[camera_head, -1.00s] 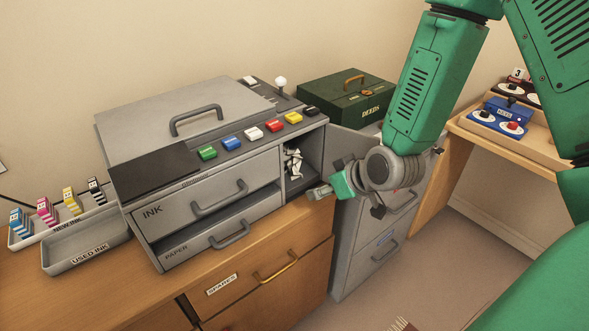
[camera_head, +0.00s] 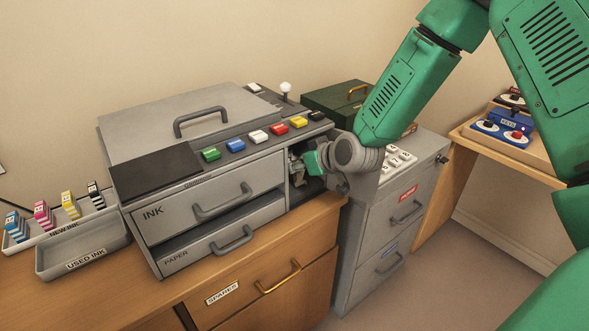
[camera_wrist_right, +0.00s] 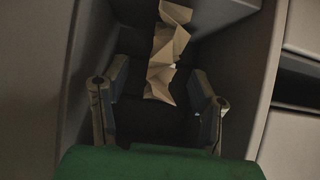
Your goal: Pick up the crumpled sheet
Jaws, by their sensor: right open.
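The crumpled sheet (camera_wrist_right: 166,52) is a pale, folded, upright strip inside the printer's open side compartment. In the head view only a small part of it (camera_head: 295,164) shows behind my right gripper (camera_head: 303,172). In the right wrist view my right gripper (camera_wrist_right: 159,74) is open. Its two fingers stand apart on either side of the sheet's lower end, with dark space between each finger and the sheet. I cannot tell how deep the fingertips are relative to the sheet. My left gripper is not in view.
The grey printer (camera_head: 160,130) has ink and paper drawers and a row of coloured buttons. The compartment walls (camera_wrist_right: 250,75) are close around my right gripper. A filing cabinet (camera_head: 385,225) stands to the right, and a green deeds box (camera_head: 325,98) behind. Ink trays (camera_head: 85,262) sit at left.

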